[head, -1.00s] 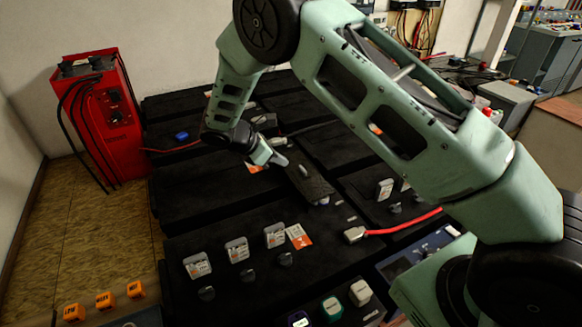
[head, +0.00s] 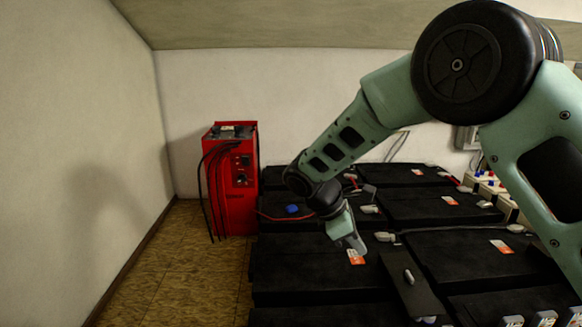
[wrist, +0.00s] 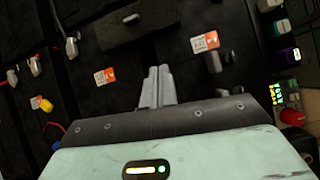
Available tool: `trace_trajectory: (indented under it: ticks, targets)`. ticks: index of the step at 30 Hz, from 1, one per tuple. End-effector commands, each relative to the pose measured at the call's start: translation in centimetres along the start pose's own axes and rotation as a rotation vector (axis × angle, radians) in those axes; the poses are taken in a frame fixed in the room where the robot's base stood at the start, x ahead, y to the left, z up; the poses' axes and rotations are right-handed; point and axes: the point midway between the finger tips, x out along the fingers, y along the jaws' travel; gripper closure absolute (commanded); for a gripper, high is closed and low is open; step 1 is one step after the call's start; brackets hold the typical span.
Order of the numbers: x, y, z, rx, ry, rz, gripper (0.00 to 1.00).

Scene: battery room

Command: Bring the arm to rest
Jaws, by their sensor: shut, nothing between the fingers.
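My green arm reaches in from the right in the head view and bends down over the black battery blocks (head: 300,262). My gripper (head: 356,247) points down above them, beside an orange-and-white label (head: 356,257). In the wrist view my gripper (wrist: 157,78) has its two grey fingers together with nothing between them. Black battery tops lie beyond the fingers, with orange-and-white labels (wrist: 205,42) on them. How high the fingertips are above the batteries is hard to tell.
A red charger cabinet (head: 231,180) with black cables stands by the back wall, left of the batteries. A raised black slab (head: 410,290) lies right of my gripper. White-topped pieces (head: 545,318) stand at the lower right. The floor at left (head: 190,260) is clear.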

Motion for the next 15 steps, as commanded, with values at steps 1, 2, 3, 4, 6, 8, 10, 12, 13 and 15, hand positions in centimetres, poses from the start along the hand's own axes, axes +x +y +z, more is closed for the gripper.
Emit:
trace_trajectory:
  ticks: [1,2,3,4,6,8,10,12,13,15]
  targets:
    - [-1.4,-2.0,0.4,0.037,0.061,-0.014,1.00]
    - [-2.0,-3.2,0.4,0.062,0.095,-0.024,1.00]
    - [-2.8,-4.8,0.5,0.095,0.139,-0.041,1.00]
    - [-3.3,-6.1,0.5,0.120,0.171,-0.051,1.00]
    - [-4.6,-9.0,0.8,0.180,0.242,-0.079,1.00]
    - [-5.6,-11.5,1.0,0.233,0.297,-0.103,1.00]
    - [-6.6,-14.5,1.4,0.297,0.355,-0.133,1.00]
    - [-7.3,-17.4,1.9,0.364,0.407,-0.163,1.00]
    - [-7.6,-18.6,2.2,0.393,0.428,-0.175,1.00]
    - [-7.9,-21.5,2.8,0.463,0.471,-0.204,1.00]
